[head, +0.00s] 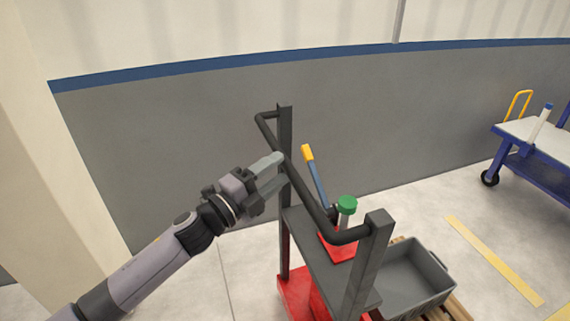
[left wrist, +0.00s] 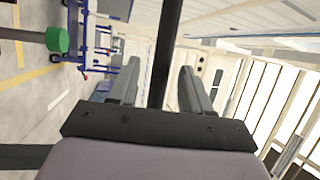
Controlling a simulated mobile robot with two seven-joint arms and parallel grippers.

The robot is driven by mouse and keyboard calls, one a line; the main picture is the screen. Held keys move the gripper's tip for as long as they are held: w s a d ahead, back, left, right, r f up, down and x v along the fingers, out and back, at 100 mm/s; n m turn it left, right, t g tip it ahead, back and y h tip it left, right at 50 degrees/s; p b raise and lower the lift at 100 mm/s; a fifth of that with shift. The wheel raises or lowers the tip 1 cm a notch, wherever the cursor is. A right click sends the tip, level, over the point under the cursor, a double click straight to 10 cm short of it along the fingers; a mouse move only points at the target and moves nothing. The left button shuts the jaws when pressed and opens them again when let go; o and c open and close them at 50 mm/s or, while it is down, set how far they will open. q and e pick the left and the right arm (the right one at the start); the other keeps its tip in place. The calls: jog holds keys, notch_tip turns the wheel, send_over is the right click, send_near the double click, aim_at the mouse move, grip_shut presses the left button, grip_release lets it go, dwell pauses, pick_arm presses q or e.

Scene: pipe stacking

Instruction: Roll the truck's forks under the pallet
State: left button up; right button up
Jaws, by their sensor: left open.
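The truck is a stacker with a dark grey upright frame (head: 285,200), a black push bar (head: 308,192) and a red base (head: 296,289). The bar also shows in the left wrist view (left wrist: 170,45), running between the two fingers. My left gripper (head: 277,172) is open at the upper part of the bar, with its fingertips close to it. I cannot tell whether they touch it. The wooden pallet (head: 456,310) shows only in part at the lower right, behind the truck and under a grey crate. The forks are hidden by the truck's frame. My right gripper is not in view.
The grey crate (head: 432,268) sits on the pallet. The truck carries a blue lever with a yellow grip (head: 308,153) and a green knob (head: 347,204). A blue cart (head: 537,140) stands at the right. A grey wall (head: 190,150) is behind; the floor right of the crate is clear.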

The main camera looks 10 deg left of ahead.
pick_arm(q)
jog(key=shift+v, duration=1.4)
